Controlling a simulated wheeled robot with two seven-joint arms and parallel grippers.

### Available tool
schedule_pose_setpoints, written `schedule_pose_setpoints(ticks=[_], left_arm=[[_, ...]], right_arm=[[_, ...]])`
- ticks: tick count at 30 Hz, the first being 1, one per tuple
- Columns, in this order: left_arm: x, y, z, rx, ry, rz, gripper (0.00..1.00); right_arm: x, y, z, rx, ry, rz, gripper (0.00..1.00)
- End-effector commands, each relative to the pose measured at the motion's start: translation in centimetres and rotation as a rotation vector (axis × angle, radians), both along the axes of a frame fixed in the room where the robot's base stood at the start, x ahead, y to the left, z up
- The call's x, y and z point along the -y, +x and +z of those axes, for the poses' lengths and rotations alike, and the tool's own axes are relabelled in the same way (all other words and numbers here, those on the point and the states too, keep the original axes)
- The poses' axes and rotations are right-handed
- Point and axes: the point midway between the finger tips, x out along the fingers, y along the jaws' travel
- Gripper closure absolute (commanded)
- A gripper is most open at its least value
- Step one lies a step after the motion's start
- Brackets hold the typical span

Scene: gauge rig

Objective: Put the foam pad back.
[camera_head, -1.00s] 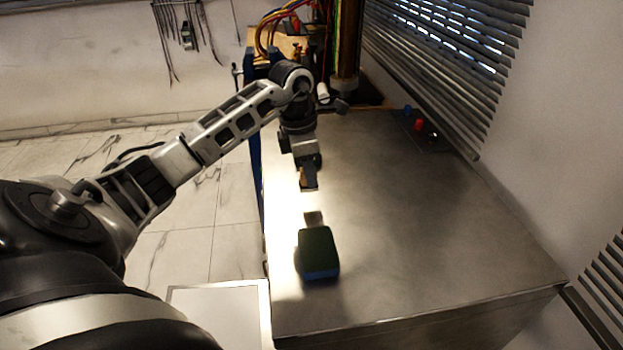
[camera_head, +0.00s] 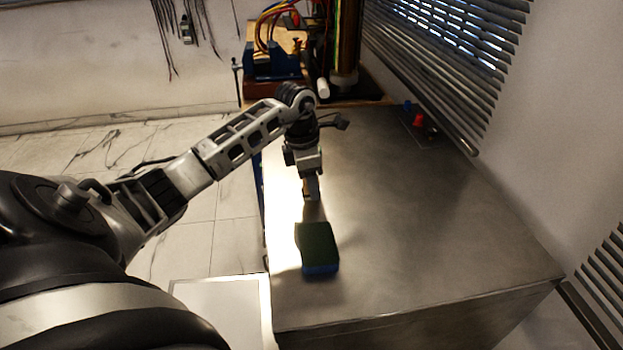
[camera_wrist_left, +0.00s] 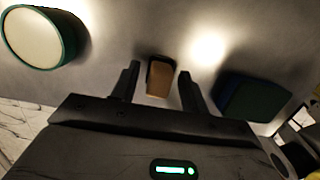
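A block with a dark green top and blue lower side (camera_head: 317,246) lies on the metal table; it also shows right of the fingers in the left wrist view (camera_wrist_left: 252,98). My left gripper (camera_head: 312,192) points down just beyond it. In the left wrist view its fingers (camera_wrist_left: 160,86) are apart, with a small tan, dark-edged block (camera_wrist_left: 160,77) between them and gaps on both sides. I cannot tell which block is the foam pad. A round green-rimmed thing with a cream face (camera_wrist_left: 38,38) shows at upper left there. My right gripper is out of view.
The metal table (camera_head: 430,220) is clear to the right of the gripper. A blue vise (camera_head: 272,62) and cables stand at the back. Small red and blue knobs (camera_head: 417,121) sit near the window blinds (camera_head: 450,60). A white panel (camera_head: 220,305) is at lower left.

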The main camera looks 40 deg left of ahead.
Motion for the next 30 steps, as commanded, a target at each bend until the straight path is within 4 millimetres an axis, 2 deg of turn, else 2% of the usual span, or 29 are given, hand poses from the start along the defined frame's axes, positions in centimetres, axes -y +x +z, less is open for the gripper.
schedule_pose_setpoints(ticks=[5, 9, 11, 21, 25, 30], left_arm=[[0.0, 0.0, 0.1, -0.001, -0.001, 0.000, 0.55], [-0.2, -0.1, 1.0, 0.001, 0.002, 0.000, 0.55], [-0.3, -0.2, 1.9, 0.003, 0.002, 0.001, 0.55], [-0.9, -1.0, 9.0, 0.004, 0.002, 0.001, 0.55], [-1.1, -1.2, 10.9, 0.003, 0.000, 0.001, 0.55], [-1.1, -1.4, 12.0, 0.001, -0.001, 0.001, 0.55]], right_arm=[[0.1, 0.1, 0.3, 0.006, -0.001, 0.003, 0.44], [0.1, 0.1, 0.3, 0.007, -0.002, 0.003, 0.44], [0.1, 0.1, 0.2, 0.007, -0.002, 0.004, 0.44], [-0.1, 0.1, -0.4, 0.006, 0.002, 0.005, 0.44], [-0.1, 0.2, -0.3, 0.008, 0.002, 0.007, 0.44], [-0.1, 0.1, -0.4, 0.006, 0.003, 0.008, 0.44]])
